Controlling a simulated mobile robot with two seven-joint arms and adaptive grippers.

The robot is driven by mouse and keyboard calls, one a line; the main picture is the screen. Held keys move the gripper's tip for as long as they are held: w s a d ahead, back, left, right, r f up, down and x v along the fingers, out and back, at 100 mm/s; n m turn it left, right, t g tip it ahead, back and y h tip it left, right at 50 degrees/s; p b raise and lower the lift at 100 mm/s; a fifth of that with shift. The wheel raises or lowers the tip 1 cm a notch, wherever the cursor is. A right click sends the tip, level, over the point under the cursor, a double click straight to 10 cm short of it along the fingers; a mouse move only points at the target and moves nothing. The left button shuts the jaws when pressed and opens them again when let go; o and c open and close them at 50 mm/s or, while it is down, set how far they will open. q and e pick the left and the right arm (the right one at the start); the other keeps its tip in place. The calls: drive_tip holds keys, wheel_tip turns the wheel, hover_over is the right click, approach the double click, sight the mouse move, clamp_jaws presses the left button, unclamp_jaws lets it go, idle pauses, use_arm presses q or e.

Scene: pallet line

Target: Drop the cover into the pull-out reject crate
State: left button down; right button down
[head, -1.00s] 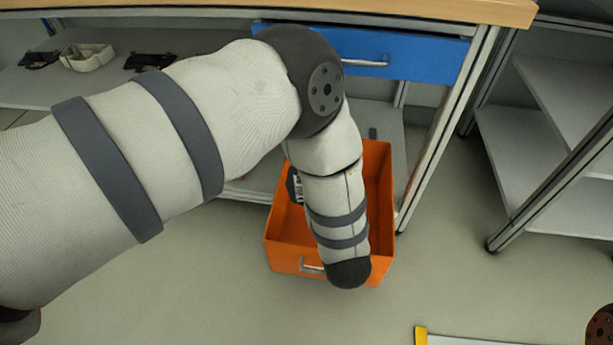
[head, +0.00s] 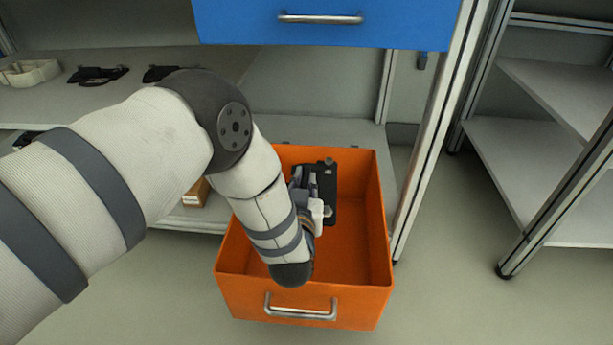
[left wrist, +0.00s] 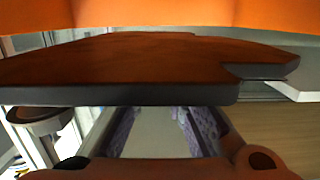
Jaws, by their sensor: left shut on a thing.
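The cover (head: 329,183) is a flat dark plate in the head view, within the outline of the orange reject crate's opening. My left gripper (head: 318,195) is shut on the cover; my wrist and forearm partly hide the grip. In the left wrist view the cover (left wrist: 130,65) spans the picture as a broad dark brown plate with a notch at its right edge. The orange reject crate (head: 250,292) is pulled out, with a metal handle on its front. The crate wall (left wrist: 160,15) crosses the top of the left wrist view. The exact height of the cover is unclear.
A blue drawer (head: 330,25) with a metal handle is above the crate. A grey shelf (head: 120,108) at left holds dark parts and a beige one. A small brown box (head: 195,192) sits behind my arm. Another shelf unit (head: 540,150) stands at right, with clear floor between.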

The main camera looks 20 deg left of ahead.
sight(305, 181)
use_arm(q)
drive_tip(key=shift+f, duration=0.15)
drive_tip(key=c, duration=1.5)
unclamp_jaws()
drive_tip(key=shift+c, duration=0.2)
wheel_tip(305, 181, up, 10)
